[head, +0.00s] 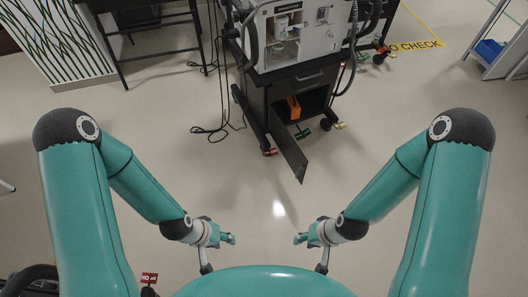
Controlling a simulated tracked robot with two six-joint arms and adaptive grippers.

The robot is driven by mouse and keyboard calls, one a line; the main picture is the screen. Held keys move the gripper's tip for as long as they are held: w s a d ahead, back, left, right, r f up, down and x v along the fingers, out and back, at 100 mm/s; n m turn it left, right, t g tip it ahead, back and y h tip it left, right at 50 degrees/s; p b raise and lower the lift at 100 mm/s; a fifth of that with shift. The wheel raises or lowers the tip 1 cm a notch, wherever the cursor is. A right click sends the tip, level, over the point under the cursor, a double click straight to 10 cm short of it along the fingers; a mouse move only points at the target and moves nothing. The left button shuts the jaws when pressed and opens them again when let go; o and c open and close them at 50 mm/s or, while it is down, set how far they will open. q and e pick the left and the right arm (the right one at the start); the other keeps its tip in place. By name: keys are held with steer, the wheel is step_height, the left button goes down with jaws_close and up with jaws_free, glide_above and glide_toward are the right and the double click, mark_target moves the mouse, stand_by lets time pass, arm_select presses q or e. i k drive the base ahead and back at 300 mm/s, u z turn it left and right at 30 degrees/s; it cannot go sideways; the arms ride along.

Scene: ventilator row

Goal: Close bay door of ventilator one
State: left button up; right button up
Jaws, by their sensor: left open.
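A ventilator (317,38) stands on a dark wheeled cart at the top middle of the head view. The cart's lower bay (315,104) is open, with an orange object (293,107) inside. The bay door (288,155) is a dark panel that stands swung out toward me from the cart's left side. My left gripper (232,239) is open and empty, below and left of the door. My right gripper (299,239) is below the door, apart from it; its fingers are too small to tell open from shut. No number on the ventilator is readable.
Black cables (215,130) lie on the floor left of the cart. The cart's casters have red, green and yellow tabs. A dark table (150,40) stands at upper left, a blue bin (489,50) at upper right. The floor between my grippers and the cart is clear.

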mark_target(293, 155)
steer(key=z, duration=0.15)
steer(key=i, duration=0.85)
steer(key=u, duration=0.25)
steer(key=k, duration=0.75)
steer(key=z, duration=0.15)
steer(key=i, duration=0.8)
steer(key=z, duration=0.75)
